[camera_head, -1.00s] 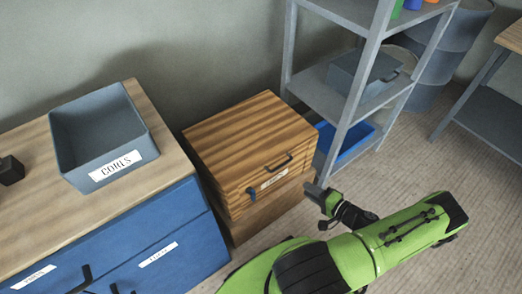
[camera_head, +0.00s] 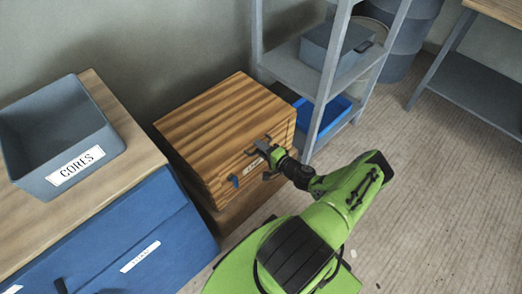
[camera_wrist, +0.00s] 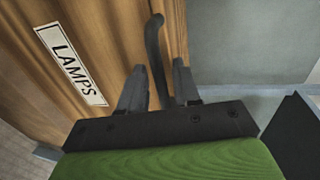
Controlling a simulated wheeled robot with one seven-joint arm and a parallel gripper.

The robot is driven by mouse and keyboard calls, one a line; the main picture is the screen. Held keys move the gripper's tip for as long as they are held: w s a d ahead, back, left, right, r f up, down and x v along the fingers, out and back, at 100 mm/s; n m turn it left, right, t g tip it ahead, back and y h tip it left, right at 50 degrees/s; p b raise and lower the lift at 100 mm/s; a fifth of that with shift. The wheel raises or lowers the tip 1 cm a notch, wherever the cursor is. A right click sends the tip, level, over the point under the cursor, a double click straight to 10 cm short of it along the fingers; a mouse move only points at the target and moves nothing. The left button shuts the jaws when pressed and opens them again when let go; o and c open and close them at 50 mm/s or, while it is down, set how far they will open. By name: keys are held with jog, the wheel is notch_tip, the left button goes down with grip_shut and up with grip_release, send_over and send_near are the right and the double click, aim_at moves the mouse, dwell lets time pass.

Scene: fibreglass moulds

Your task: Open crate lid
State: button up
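The wooden crate (camera_head: 205,140) stands between the blue cabinet and the grey shelf. Its striped lid (camera_head: 215,108) is down. A white label on its front reads LAMPS (camera_wrist: 72,62). A blue latch (camera_head: 234,181) sits left of the label in the head view. The dark bar handle (camera_wrist: 154,45) is mostly hidden by my gripper in the head view. My gripper (camera_head: 265,158) is at the crate's front. In the wrist view its two fingers are apart, one on each side of the handle, with gaps visible.
A grey bin labelled CORES (camera_head: 62,140) stands on the blue cabinet (camera_head: 160,235) at left. A grey shelf (camera_head: 330,80) with a blue tray (camera_head: 325,118) stands close to the crate's right. The floor (camera_head: 440,200) at right is clear.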

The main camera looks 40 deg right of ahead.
jog(key=shift+w, duration=0.1)
grip_shut()
dwell(0.3)
